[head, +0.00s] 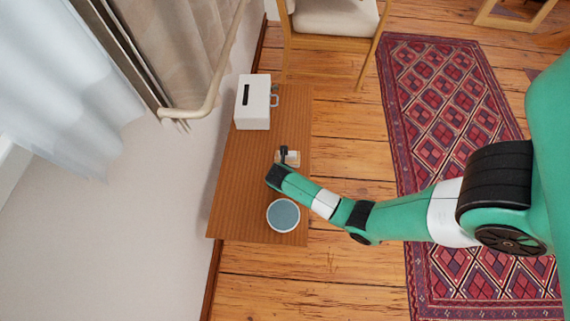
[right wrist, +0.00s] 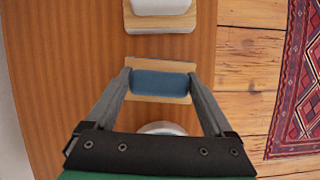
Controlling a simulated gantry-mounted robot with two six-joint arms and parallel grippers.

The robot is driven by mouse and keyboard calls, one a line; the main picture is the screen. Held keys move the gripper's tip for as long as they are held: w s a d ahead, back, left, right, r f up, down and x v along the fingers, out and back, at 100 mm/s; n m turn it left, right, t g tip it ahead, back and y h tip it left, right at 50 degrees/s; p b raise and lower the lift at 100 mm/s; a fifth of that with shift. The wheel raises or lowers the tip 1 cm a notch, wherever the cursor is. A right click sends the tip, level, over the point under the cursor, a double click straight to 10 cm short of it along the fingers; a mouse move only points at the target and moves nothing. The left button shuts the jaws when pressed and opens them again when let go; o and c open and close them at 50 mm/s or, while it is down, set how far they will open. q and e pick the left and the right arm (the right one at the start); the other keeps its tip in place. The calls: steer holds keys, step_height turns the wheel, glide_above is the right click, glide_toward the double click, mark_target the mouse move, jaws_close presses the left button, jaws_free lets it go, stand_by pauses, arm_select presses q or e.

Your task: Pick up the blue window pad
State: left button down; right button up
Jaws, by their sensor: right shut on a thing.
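The blue window pad (right wrist: 158,84) shows in the right wrist view as a dark blue rounded block on a pale wooden strip. It lies between the two fingers of my right gripper (right wrist: 158,76), which is shut on it, one finger at each end. In the head view my right gripper (head: 287,157) is low over the brown table, and I cannot make out the pad under it. I cannot tell whether the pad is clear of the table. My left gripper is in neither view.
The narrow wooden table (head: 226,180) holds a white slotted box (head: 252,104) at its far end and a round blue-grey dish (head: 283,216) near the front. A white block on a wooden base (right wrist: 160,8) sits beyond the pad. A chair (head: 331,20) stands behind; wall at left.

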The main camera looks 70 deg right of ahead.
step_height(320, 180, up, 4)
steer(key=p, duration=0.2)
steer(key=shift+f+p, duration=0.25)
steer(key=shift+p, duration=0.05)
steer(key=s+a+r+p, duration=0.6)
steer(key=a+r+p, duration=0.2)
steer(key=a, duration=0.4)
steer(key=shift+s+a+r, duration=0.15)
steer(key=shift+s+r, duration=0.2)
steer(key=shift+r, duration=0.1)
